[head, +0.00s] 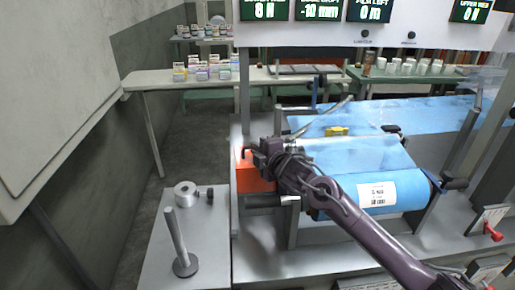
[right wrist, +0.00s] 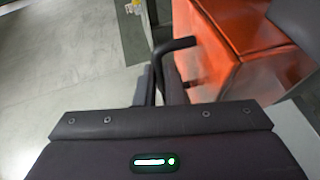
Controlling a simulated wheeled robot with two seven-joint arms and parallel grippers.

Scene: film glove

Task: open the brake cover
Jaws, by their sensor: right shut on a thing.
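The brake cover (head: 252,178) looks to be the orange-red box at the left end of the film roller. Its orange faces also show in the right wrist view (right wrist: 225,40), large at the upper right. A black bar handle (right wrist: 178,44) stands at its left side there. My right gripper (head: 264,152) reaches in from the lower right and is at the box's upper part. In the right wrist view its fingers (right wrist: 161,82) are shut on the handle. The arm hides part of the box in the head view. My left gripper is not in view.
A blue film roll (head: 410,188) with a white label lies right of the box. A grey side table (head: 160,240) at the lower left bears a metal ring (head: 186,195) and an upright rod on a round base (head: 177,240). The floor beyond it is clear.

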